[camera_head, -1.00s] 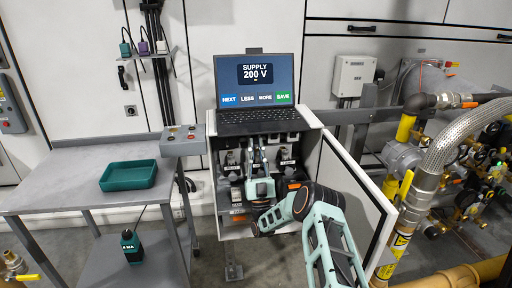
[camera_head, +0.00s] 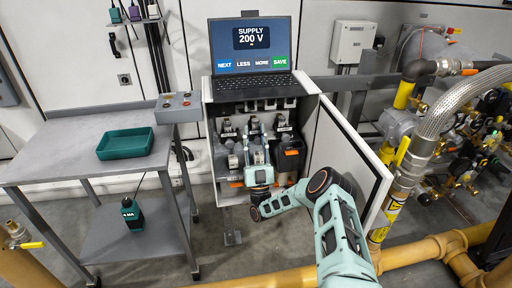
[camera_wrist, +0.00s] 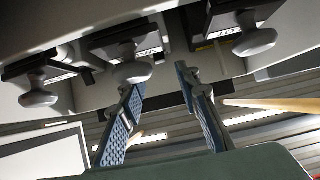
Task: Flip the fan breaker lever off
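The breakers sit in a row inside the open grey cabinet (camera_head: 208,135). The wrist view shows three levers with rounded grey knobs: a left lever (camera_wrist: 38,97), a middle lever (camera_wrist: 132,72) and a right lever (camera_wrist: 254,40). Their labels are too blurred or cut off to read, so I cannot tell which is the fan breaker. My gripper (camera_head: 257,153) reaches into the cabinet front from below. In the wrist view my gripper (camera_wrist: 158,78) has its two blue pads apart with nothing between them. The left fingertip is close to the middle knob; contact cannot be told.
A laptop (camera_head: 250,85) reading "SUPPLY 200 V" stands on the cabinet. The cabinet door (camera_head: 352,165) hangs open at the right, close to my arm. A workbench (camera_head: 60,160) with a green tray (camera_head: 125,144) stands left. Pipes (camera_head: 425,130) crowd the right.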

